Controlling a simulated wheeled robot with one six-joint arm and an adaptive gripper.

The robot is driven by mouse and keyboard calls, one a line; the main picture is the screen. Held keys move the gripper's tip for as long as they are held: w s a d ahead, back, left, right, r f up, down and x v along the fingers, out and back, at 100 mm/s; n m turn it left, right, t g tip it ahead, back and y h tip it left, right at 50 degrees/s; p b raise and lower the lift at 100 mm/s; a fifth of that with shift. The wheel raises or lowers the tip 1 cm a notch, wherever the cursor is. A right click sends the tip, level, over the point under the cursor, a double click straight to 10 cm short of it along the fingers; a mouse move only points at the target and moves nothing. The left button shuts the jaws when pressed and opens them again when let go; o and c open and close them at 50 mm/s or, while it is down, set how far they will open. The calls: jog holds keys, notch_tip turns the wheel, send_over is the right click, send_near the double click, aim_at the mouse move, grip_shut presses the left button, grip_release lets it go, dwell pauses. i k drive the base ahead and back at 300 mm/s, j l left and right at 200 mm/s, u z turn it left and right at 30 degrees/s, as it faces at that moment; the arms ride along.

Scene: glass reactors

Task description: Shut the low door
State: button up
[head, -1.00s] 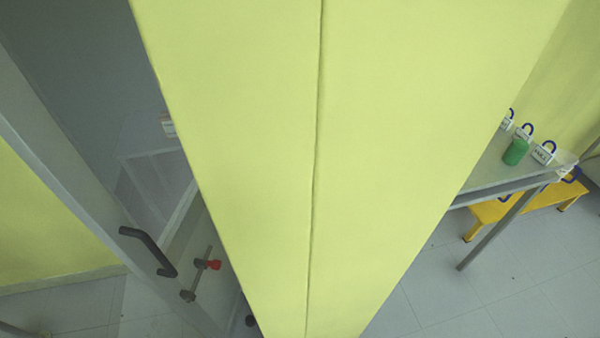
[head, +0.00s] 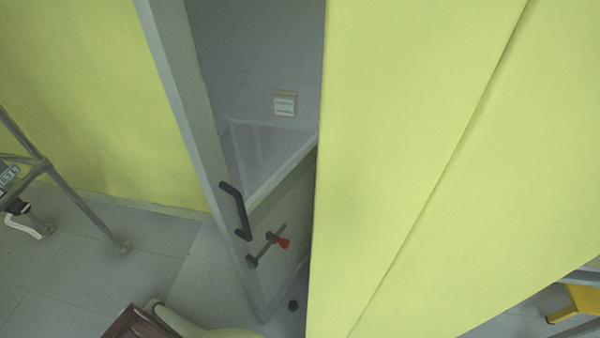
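A grey-framed door (head: 188,115) stands left of the yellow wall, with a black bar handle (head: 238,210) on it. Below the handle is a dark rod latch with a red knob (head: 283,243). The lower part of the door reaches down near the floor, and its right side is hidden behind the yellow wall. I cannot tell how far the door stands open. My gripper is not in view.
A broad yellow wall (head: 420,150) fills the right and blocks the view there. A small labelled box (head: 285,103) shows beyond the frame. A metal stand (head: 80,195) is at the left. A yellow stool (head: 578,302) is at the lower right. Tiled floor (head: 60,270) shows lower left.

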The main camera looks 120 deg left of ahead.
aim_at(288, 197)
jog(key=k, duration=1)
jog(key=k+u, duration=0.1)
jog(key=u, duration=0.85)
jog(key=k+u, duration=0.15)
jog(key=u, duration=0.35)
jog(key=l+u, duration=0.2)
jog(key=l, duration=0.5)
jog(key=k+l+u, duration=0.2)
jog(key=l, duration=0.5)
jog(key=i, duration=0.05)
